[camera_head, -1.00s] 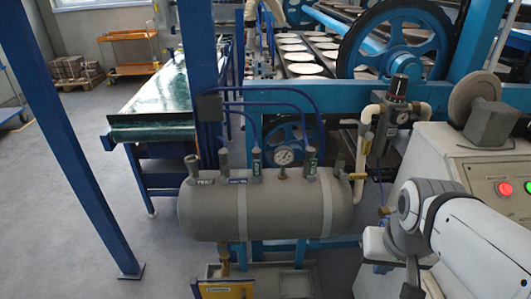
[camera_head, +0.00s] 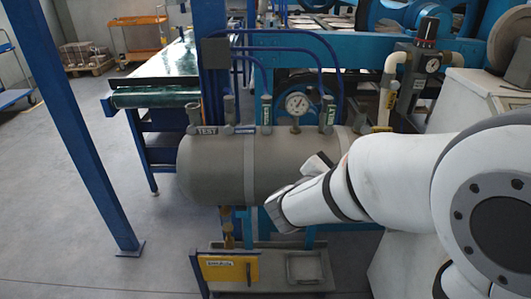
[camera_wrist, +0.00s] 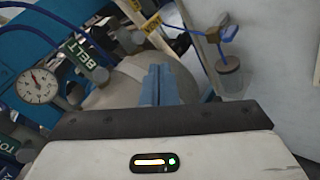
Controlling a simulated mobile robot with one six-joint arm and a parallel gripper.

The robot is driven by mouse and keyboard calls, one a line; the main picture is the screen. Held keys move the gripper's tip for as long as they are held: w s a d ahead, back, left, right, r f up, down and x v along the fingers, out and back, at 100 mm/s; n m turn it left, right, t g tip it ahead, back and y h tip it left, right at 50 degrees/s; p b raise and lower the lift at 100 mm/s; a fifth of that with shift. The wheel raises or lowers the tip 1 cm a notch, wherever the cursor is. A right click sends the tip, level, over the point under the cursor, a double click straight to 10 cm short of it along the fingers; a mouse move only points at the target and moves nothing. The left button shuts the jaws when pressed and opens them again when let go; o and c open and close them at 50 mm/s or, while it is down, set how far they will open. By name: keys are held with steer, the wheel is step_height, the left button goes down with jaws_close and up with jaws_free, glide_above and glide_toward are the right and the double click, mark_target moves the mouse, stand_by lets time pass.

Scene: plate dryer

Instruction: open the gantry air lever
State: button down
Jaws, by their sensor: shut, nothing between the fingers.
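A grey air tank (camera_head: 232,170) lies level on a blue frame, with a row of valves on top. Its labels include TEST (camera_head: 205,132), a small blue label (camera_head: 243,130), a green upright label (camera_head: 266,112) and BELT (camera_head: 329,118). I cannot read a gantry label, so I cannot tell which lever is the gantry one. In the wrist view the BELT label (camera_wrist: 76,53) is at upper left, beside the dial gauge (camera_wrist: 38,86). My gripper (camera_wrist: 160,82) is shut and empty, in front of the tank's end; contact is unclear. In the head view my arm hides the tank's lower right.
Blue pipes (camera_head: 300,38) rise behind the valves. A blue post (camera_head: 85,130) stands at left. A regulator (camera_head: 427,45) and pale pipe (camera_head: 388,90) are right of the tank. Open floor lies at left.

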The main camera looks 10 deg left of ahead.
steer(key=w+a+f+n+t+y+b, duration=0.1)
steer(key=a+f+n+t+y, duration=0.1)
steer(key=a+n+y, duration=0.3)
steer(key=a+f+n+t+y+b, duration=0.1)
steer(key=a+f+n+t+b, duration=0.15)
steer(key=a, duration=0.55)
steer(key=n+t+y+b, duration=0.1)
steer(key=n+y, duration=0.6)
steer(key=y, duration=0.1)
glide_toward(248, 153)
step_height(248, 153, up, 3)
steer(key=shift+s+a+f+m+h, duration=0.1)
steer(key=shift+m+h, duration=0.2)
steer(key=shift+m, duration=0.05)
steer(key=b+x, duration=0.1)
steer(key=x, duration=0.9)
